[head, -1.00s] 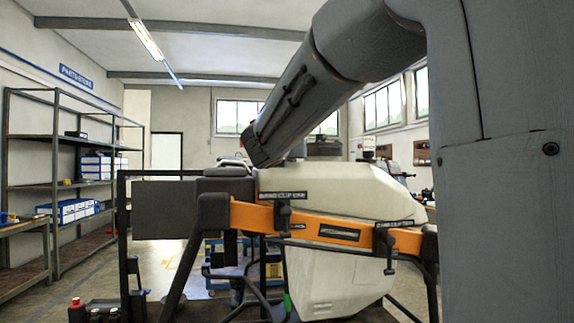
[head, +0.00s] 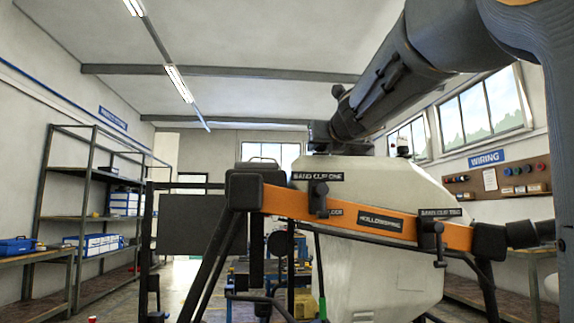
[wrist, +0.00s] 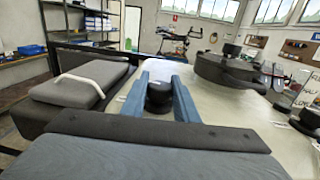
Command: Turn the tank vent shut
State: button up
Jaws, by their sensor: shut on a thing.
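The white tank (head: 385,190) fills the middle right of the head view behind an orange arm bar (head: 380,223). Its pale top (wrist: 215,107) spreads under my gripper in the wrist view. My gripper (wrist: 160,92) has its two blue fingers on either side of a short round black knob (wrist: 160,97), which looks like the tank vent, and is shut on it. The knob stands upright on the tank top. Its marking, and so how far it is turned, cannot be made out.
A wide dark round lid (wrist: 230,74) stands on the tank right of my gripper. A grey box with a pale handle (wrist: 80,84) lies to the left. Metal shelving (head: 90,200) stands at the left wall, and a wiring board (head: 497,180) hangs at the right.

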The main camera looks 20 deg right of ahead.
jog(key=shift+n+y+b, duration=0.8)
jog(key=shift+y+b, duration=0.4)
jog(key=shift+b, duration=0.15)
jog(key=o, duration=1.1)
jog(key=shift+c, duration=0.2)
jog(key=s, duration=0.6)
jog(key=shift+a, duration=0.15)
jog(key=b, duration=0.2)
jog(key=shift+w+f+b, duration=0.2)
jog(key=shift+b, duration=0.15)
jog(key=s+b, duration=0.2)
jog(key=b, duration=0.3)
jog(key=shift+r+b, duration=0.1)
jog(key=shift+b, duration=0.2)
jog(key=shift+s+a, duration=0.1)
jog(key=shift+s, duration=0.05)
